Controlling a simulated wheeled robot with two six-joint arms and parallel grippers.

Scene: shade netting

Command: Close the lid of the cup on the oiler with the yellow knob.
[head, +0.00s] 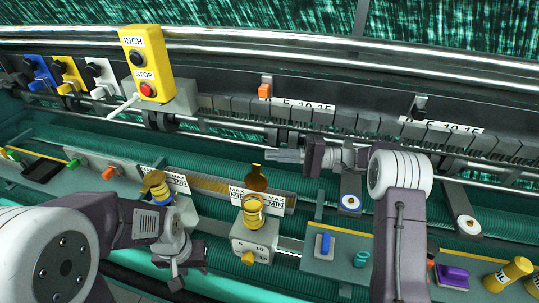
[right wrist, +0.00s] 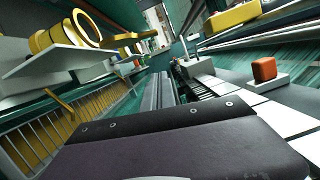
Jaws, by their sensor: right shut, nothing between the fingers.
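The oiler with the yellow knob (head: 248,258) stands at the centre front of the head view, a pale block with a brass-yellow cup (head: 253,212) on top. Its round brass lid (head: 257,178) stands up open behind the cup. A yellow ringed cup (right wrist: 78,30) and a lid (right wrist: 122,38) show at upper left in the right wrist view. My right gripper (head: 272,156) is shut and empty, just above and right of the lid, seemingly apart from it. My left gripper (head: 178,274) is low at left, in front of another oiler; its jaw opening is unclear.
A second oiler cup with a raised lid (head: 154,186) stands left, partly hidden by my left arm. MAX/MIN plates (head: 256,197) sit by the cups. A yellow INCH/STOP box (head: 146,63) rises upper left. A blue switch (head: 324,245) lies right of the oiler. Rails run behind.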

